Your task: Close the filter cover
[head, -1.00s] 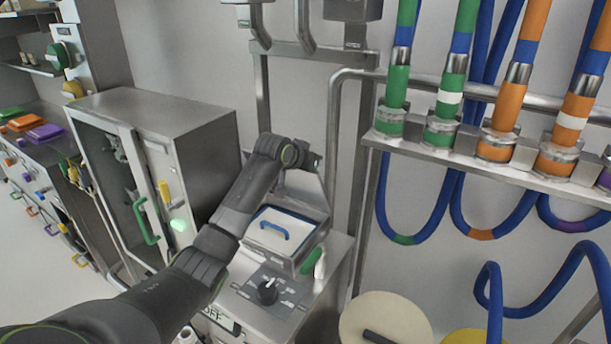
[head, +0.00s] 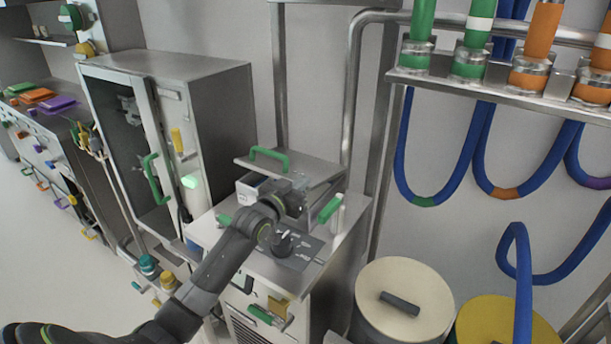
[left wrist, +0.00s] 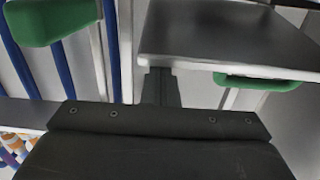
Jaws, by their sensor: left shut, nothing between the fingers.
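The filter cover (head: 312,167) is a grey metal plate with a green handle (head: 270,154), above the filter box on the machine. It looks close to level, with a gap under its front edge where a bit of the white filter (head: 250,187) shows. My left gripper (head: 303,192) is shut and empty at the cover's front edge, partly hiding the box. In the left wrist view the cover's underside or edge (left wrist: 235,45) and green handle (left wrist: 258,83) show just beyond my shut fingers (left wrist: 160,86). I cannot tell whether they touch. My right gripper is not in view.
A dark knob (head: 283,244) sits on the machine top (head: 255,262) below my wrist. A green side handle (head: 330,208) stands right of the box. A metal cabinet (head: 215,90) is at left; round lidded bins (head: 405,290) and hoses (head: 470,190) are at right.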

